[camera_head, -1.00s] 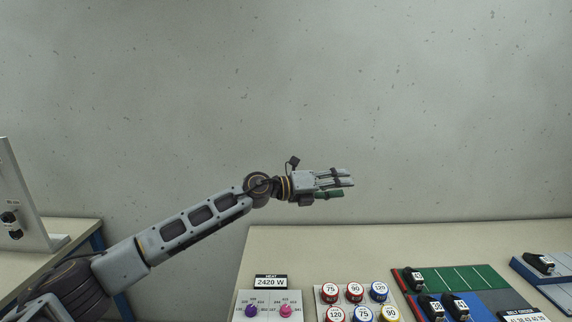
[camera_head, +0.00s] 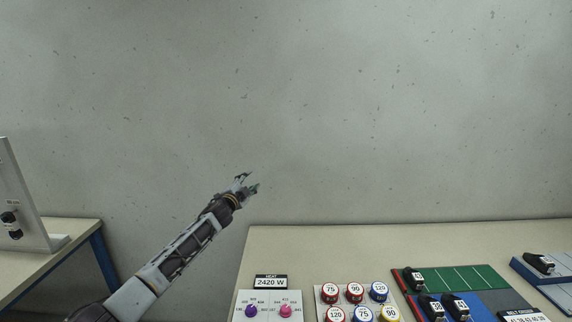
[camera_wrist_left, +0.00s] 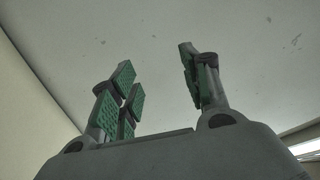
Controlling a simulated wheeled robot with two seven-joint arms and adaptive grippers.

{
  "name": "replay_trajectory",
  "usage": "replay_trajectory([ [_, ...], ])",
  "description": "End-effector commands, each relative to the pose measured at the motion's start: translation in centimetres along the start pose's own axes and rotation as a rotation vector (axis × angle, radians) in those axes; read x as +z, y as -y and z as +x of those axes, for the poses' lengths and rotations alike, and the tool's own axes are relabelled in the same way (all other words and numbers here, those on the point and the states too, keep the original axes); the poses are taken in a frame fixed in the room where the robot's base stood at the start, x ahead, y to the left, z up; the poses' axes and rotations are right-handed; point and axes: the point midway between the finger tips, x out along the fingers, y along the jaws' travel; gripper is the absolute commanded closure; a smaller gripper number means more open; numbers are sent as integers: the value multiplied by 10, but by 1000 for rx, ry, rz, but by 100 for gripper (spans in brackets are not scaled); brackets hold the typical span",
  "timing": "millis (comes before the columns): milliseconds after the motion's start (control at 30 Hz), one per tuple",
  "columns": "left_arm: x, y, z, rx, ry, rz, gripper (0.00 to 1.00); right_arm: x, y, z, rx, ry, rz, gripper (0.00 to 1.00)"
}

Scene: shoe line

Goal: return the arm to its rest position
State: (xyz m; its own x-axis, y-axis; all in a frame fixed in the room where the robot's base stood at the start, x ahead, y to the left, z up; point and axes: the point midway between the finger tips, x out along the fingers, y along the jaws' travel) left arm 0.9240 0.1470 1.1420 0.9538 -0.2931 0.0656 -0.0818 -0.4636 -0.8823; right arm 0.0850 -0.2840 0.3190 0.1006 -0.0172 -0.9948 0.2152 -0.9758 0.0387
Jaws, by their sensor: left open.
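My left arm reaches in from the lower left in the head view. My left gripper (camera_head: 249,186) is up in the air in front of the grey wall, above and left of the table's back left corner. In the left wrist view its green-padded fingers (camera_wrist_left: 158,90) stand apart with nothing between them. Only wall or ceiling surface shows behind them. My right gripper is not in these views.
A long table (camera_head: 330,242) holds a panel with two knobs (camera_head: 268,303), coloured numbered buttons (camera_head: 355,293) and a green board (camera_head: 458,280) with black numbered pieces. A side table (camera_head: 60,258) with an upright panel (camera_head: 22,200) stands left. The air above is clear.

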Motion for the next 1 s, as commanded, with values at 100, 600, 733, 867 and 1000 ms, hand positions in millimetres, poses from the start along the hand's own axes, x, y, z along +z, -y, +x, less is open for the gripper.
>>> replay_trajectory([
  [100,48,-33,-9,31,96,-96,53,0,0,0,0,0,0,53],
  [600,202,-187,-85,154,427,-420,53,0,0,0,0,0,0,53],
  [733,232,-230,-114,183,500,-489,53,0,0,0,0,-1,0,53],
  [867,258,-273,-146,212,567,-552,53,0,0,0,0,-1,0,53],
  [1000,282,-319,-185,242,639,-611,53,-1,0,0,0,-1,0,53],
])
